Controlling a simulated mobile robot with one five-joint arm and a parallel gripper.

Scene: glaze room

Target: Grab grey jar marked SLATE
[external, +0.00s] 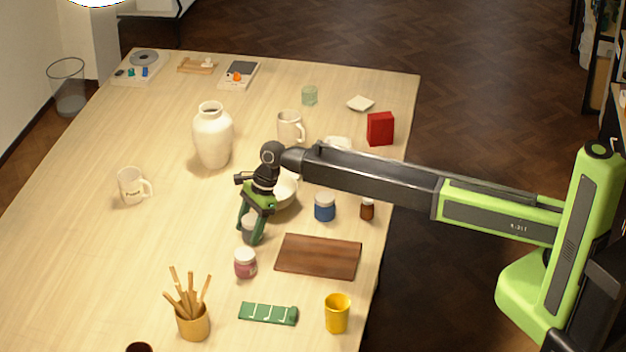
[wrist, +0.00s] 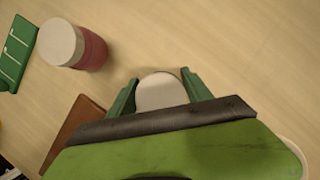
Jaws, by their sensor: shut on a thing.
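A jar with a pale lid (external: 249,222) stands between the green fingers of my gripper (external: 249,231). In the wrist view its round whitish lid (wrist: 160,92) fills the space between the two fingertips (wrist: 160,84). My gripper is shut on this jar, one finger on each side. The jar's body is mostly hidden by the fingers, and I cannot read its label. The jar appears to be at the table top; I cannot tell if it is lifted.
A pink jar (external: 245,263) stands just in front, also in the wrist view (wrist: 75,45). A white bowl (external: 285,190) is close behind my gripper. A blue jar (external: 325,207) and a brown board (external: 318,257) lie right. The table's left side is mostly clear around a mug (external: 131,187).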

